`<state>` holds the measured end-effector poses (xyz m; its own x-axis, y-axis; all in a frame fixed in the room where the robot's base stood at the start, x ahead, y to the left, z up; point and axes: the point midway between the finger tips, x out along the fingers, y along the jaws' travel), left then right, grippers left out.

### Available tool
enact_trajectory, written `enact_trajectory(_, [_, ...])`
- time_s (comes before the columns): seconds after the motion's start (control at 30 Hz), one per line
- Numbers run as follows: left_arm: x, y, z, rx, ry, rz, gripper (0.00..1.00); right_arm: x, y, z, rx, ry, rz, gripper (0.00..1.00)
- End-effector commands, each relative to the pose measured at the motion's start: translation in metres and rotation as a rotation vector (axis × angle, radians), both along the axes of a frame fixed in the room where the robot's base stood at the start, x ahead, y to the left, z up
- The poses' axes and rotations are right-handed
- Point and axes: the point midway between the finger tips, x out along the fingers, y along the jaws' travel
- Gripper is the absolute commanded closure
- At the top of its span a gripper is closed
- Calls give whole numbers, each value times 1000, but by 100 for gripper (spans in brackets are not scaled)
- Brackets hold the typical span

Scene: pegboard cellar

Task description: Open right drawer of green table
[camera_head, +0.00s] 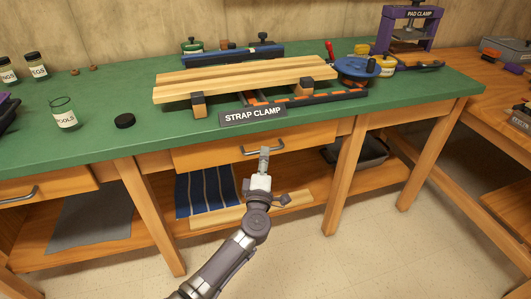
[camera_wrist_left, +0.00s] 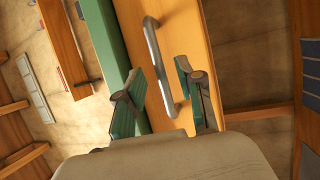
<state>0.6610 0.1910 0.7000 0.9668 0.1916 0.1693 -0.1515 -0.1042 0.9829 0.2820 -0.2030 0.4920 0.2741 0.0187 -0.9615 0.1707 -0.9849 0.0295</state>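The green table (camera_head: 95,135) has two wooden drawers under its top. The right drawer (camera_head: 215,153) looks shut and has a grey bar handle (camera_head: 250,151). My left gripper (camera_head: 264,155) is at the right part of this handle. In the left wrist view the handle (camera_wrist_left: 152,40) runs between the two fingers of my left gripper (camera_wrist_left: 159,72), against the drawer front (camera_wrist_left: 197,35). The fingers are apart, one on each side of the handle, with gaps showing. Whether either fingertip touches the drawer front I cannot tell. My right gripper is not in view.
The left drawer (camera_head: 60,183) has its own handle (camera_head: 19,195). A strap clamp sign (camera_head: 252,116) sits at the table's front edge, above the right drawer. A striped blue cloth (camera_head: 205,192) and a dark bin (camera_head: 357,152) lie on the lower shelf. The floor (camera_head: 380,250) in front is clear.

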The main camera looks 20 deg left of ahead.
Motion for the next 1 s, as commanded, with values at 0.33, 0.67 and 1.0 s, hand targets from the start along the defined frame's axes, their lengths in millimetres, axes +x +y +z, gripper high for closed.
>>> enact_trajectory(0.33, [32,7,5,1,1,0,63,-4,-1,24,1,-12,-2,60])
enact_trajectory(0.67, [32,7,5,1,1,0,74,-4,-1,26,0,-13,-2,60])
enact_trajectory(1.0, [32,6,5,1,1,0,100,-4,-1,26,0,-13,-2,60])
